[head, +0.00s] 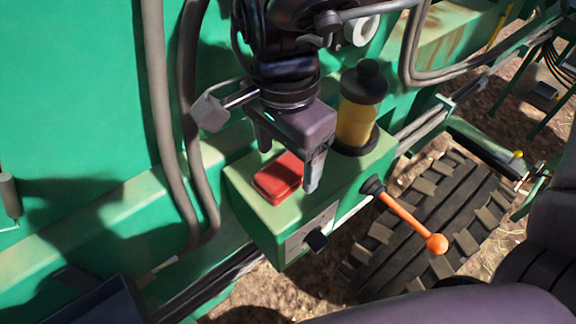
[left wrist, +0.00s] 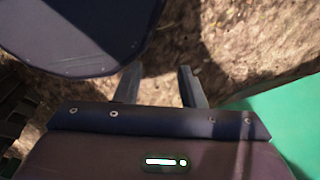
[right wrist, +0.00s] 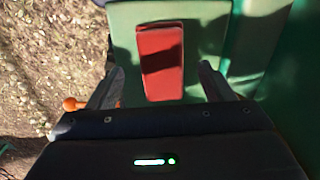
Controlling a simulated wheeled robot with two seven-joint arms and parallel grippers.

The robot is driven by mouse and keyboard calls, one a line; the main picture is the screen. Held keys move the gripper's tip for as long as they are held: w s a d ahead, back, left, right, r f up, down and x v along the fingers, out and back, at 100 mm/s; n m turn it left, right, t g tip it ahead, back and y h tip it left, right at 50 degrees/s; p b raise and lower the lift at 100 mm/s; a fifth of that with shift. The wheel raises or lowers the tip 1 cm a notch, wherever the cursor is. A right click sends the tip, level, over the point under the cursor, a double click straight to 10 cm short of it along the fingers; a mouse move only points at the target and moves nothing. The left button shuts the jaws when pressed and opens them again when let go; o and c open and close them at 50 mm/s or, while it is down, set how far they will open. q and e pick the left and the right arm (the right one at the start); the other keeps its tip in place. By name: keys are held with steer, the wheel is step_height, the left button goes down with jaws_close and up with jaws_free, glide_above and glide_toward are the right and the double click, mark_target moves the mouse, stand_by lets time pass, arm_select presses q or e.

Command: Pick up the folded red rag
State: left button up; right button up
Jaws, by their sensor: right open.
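The folded red rag (head: 279,178) lies flat on top of a green box (head: 262,218) in the head view. In the right wrist view the rag (right wrist: 161,62) lies ahead of and between the fingers, on the green top. My right gripper (head: 288,165) is open and empty above the rag, its fingers either side of it in the picture; it also shows in the right wrist view (right wrist: 160,88). The gap between fingertips and rag is hard to judge. My left gripper (left wrist: 157,82) is open and empty in the left wrist view, over the ground.
An amber cylinder with a dark cap (head: 362,105) stands on the box right behind the rag. A lever with an orange knob (head: 437,243) sticks out at the box's right. Grey hoses (head: 165,130) run down the green wall at left. A large tyre (head: 430,215) lies below right.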

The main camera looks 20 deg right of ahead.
step_height(320, 180, down, 2)
steer(key=shift+w+a+f, duration=0.1)
steer(key=shift+w, duration=0.05)
steer(key=shift+f, duration=0.2)
steer(key=c, duration=1.1)
arm_select(q)
steer(key=shift+w+r, duration=0.35)
steer(key=shift+r, duration=0.05)
arm_select(e)
steer(key=shift+o, duration=0.2)
arm_select(q)
steer(key=shift+f, duration=0.1)
arm_select(e)
steer(key=shift+r, duration=0.2)
